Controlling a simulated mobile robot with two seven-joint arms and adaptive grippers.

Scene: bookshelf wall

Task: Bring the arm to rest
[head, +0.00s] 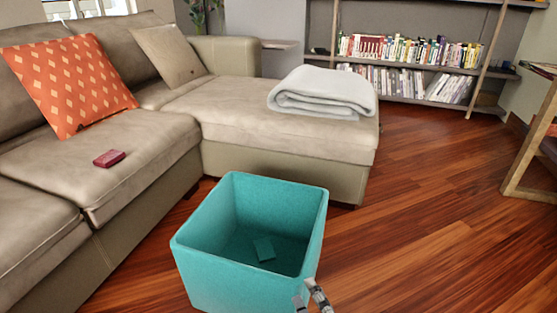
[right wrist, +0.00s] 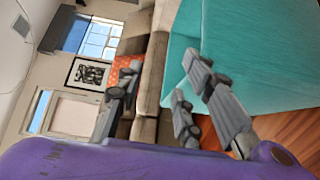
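My right gripper (head: 309,294) shows at the bottom of the head view, beside the near right corner of a teal bin (head: 312,232). In the right wrist view its fingers (right wrist: 160,78) are spread apart with nothing between them. The bin also fills the upper right of the right wrist view (right wrist: 265,50), close to the fingers. A small block-like item (head: 264,249), tinted teal, lies on the bin's floor. My left gripper is not in view.
A beige sofa (head: 270,135) stands behind and left of the bin. On it are a dark red box (head: 109,158), an orange cushion (head: 75,85) and a folded blanket (head: 322,94). A bookshelf (head: 410,70) stands at the back. The wooden floor (head: 440,220) at right is clear.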

